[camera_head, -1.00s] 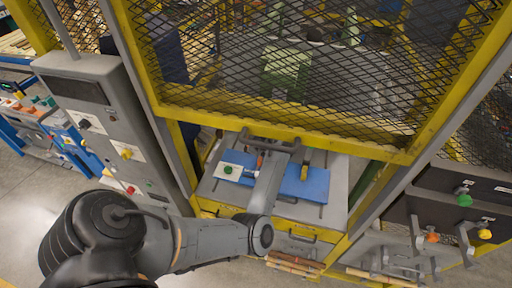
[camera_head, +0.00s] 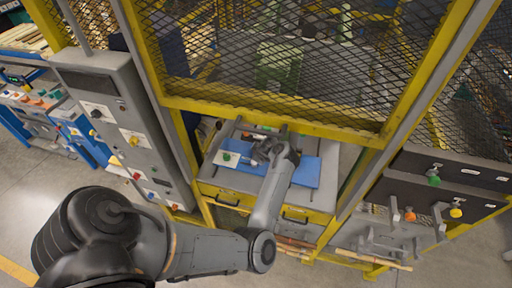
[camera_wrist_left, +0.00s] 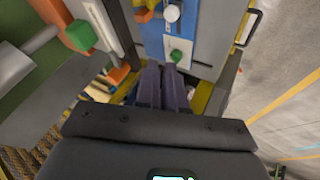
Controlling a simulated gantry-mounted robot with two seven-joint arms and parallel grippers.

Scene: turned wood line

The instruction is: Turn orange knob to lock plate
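A blue plate (camera_head: 305,171) lies on the grey worktop (camera_head: 323,199) below the mesh guard. A white label with a green knob (camera_head: 229,157) is at its left. A small orange part (camera_head: 258,136) is just behind; I cannot tell if it is a knob. Another orange knob (camera_head: 409,215) is on the dark panel at right. My left gripper (camera_head: 257,157) is over the plate's left part. In the left wrist view its fingers (camera_wrist_left: 162,68) are close together with nothing seen between them, near a green knob (camera_wrist_left: 177,57); an orange part (camera_wrist_left: 142,14) is further off. My right gripper is out of view.
The yellow mesh guard (camera_head: 290,60) stands above the worktop's back. A grey control box (camera_head: 115,120) with several knobs is at left. Green (camera_head: 434,181) and yellow (camera_head: 455,212) knobs are on the right panel. Open floor lies in front.

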